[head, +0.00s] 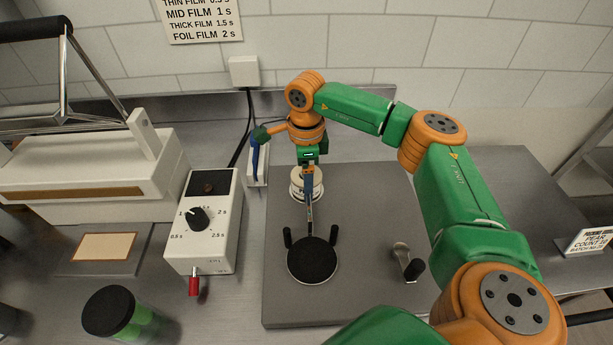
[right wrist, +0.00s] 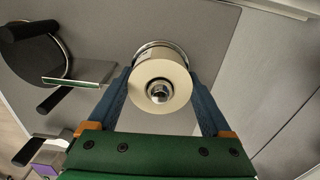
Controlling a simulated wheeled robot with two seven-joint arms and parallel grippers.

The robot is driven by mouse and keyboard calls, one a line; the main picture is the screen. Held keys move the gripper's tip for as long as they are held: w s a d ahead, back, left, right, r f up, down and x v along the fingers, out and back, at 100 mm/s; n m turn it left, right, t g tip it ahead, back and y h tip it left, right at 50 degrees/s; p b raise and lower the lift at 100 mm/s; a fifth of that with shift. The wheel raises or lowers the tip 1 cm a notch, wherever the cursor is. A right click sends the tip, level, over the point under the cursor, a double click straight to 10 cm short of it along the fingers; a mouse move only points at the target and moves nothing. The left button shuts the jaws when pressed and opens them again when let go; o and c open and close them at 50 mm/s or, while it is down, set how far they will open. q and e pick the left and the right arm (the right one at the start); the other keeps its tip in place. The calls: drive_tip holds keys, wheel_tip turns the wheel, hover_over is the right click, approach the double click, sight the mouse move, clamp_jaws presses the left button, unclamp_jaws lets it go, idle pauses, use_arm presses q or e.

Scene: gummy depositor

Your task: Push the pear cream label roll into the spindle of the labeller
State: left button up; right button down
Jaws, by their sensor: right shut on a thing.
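The cream label roll (right wrist: 178,75) is between the two blue fingers of my right gripper (right wrist: 163,100), which is shut on it. In the head view the roll (head: 299,183) is partly hidden by a finger of my right gripper (head: 308,180), which points down over the labeller (head: 355,215). In the right wrist view the metal spindle end (right wrist: 159,91) shows inside the roll's core, and a shiny round flange (right wrist: 150,46) shows behind the roll. I cannot tell how far along the spindle the roll sits. My left gripper is out of view.
The labeller's black disc (head: 312,262), upright posts and a black-knobbed lever (head: 411,264) stand in front of the roll. A white timer box (head: 204,222) with a red-tipped lever is left. A black-lidded jar (head: 113,312) and a sealer (head: 82,190) stand further left. A sign (head: 588,241) is right.

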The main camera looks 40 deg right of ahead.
unclamp_jaws()
wheel_tip(320, 180, up, 6)
drive_tip(key=shift+r+b, duration=0.25)
drive_tip(key=shift+b, duration=0.5)
drive_tip(key=shift+r, duration=0.3)
